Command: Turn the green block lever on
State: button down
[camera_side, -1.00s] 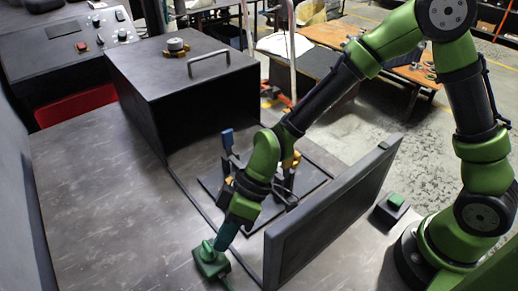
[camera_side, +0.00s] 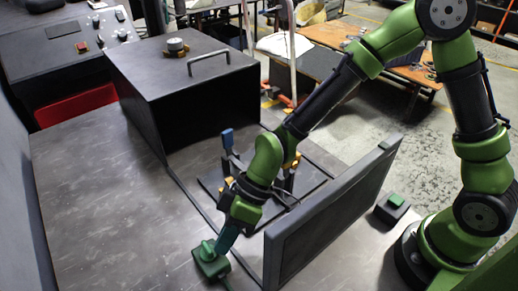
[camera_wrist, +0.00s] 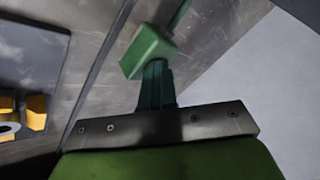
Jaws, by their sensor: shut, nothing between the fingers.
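The green block lever (camera_side: 211,263) is a small dark green box on the grey table, left of the dark upright panel, with a lighter green lever (camera_side: 208,249) standing up on it. The green block also shows in the wrist view (camera_wrist: 147,51), just beyond my fingertips. My gripper (camera_side: 221,247) is shut and empty, with its teal fingers pointing down beside the lever on its right. I cannot tell whether they touch it. In the wrist view, my gripper (camera_wrist: 156,84) overlaps the near side of the block, and the lever cannot be made out clearly.
A dark framed panel (camera_side: 325,225) stands right of my gripper. A black box with a handle (camera_side: 185,85) stands behind. A clamp with a blue handle (camera_side: 227,140) rises from a dark plate. A green button box (camera_side: 391,207) sits at right. The table's left is clear.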

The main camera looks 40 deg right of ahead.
jog(key=shift+s+a, duration=0.45)
jog(key=shift+s, duration=0.05)
jog(key=shift+w+a, duration=0.55)
jog(key=shift+w, duration=0.05)
jog(key=d+v, duration=0.1)
jog(key=v, duration=1.6)
jog(key=d+f+m+t+h, duration=0.15)
jog(key=d+m+h, duration=0.25)
jog(key=d+m, duration=0.55)
jog(key=s+d+r+m+t+h, duration=0.1)
jog(key=s+d+r+m+t, duration=0.3)
jog(key=d, duration=0.6)
jog(key=shift+s+d+r+t, duration=0.4)
jog(key=shift+s+r+t, duration=0.65)
jog(key=shift+r, duration=0.4)
